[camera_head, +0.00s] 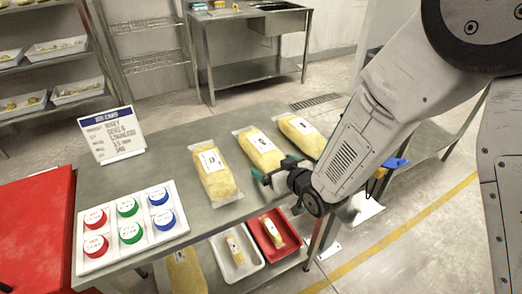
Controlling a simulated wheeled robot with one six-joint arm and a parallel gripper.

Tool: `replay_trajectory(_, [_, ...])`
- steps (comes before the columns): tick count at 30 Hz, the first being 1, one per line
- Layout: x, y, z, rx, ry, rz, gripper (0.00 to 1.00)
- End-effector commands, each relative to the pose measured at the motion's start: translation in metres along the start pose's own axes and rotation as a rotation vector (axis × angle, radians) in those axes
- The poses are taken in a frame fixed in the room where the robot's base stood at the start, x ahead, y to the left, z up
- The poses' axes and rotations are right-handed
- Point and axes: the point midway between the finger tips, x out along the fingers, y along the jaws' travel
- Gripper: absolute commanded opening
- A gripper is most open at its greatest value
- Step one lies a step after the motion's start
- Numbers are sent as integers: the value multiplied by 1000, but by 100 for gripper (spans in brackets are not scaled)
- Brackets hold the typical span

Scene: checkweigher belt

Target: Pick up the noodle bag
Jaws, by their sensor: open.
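Three clear bags with yellow contents and white labels lie in a row on the grey metal table (190,140): a left bag (218,184), a middle bag (264,158) and a right bag (309,145). The label print is too small to tell which contents each holds. My gripper (273,174) is open and empty, by the near end of the middle bag and right of the left bag. I cannot tell whether it touches the middle bag. My arm covers the table's right part.
A white tray (83,262) with red, green and blue caps and a sign card (110,136) stand at the left. A red block (40,225) adjoins. Below, a white bin (219,265) and a red bin (264,252) each hold a small bag. Shelves stand behind.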

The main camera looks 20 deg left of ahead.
Motion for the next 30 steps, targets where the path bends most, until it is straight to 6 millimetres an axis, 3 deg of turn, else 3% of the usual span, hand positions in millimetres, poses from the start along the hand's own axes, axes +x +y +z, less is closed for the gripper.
replay_trajectory(8, [5, 0, 0, 0, 1, 0, 100])
replay_trajectory(15, [5, 0, -2, 0, 3, 0, 40])
replay_trajectory(23, [4, 0, -2, -1, 3, 0, 40])
replay_trajectory(30, [-1, 0, -15, 0, 5, 1, 40])
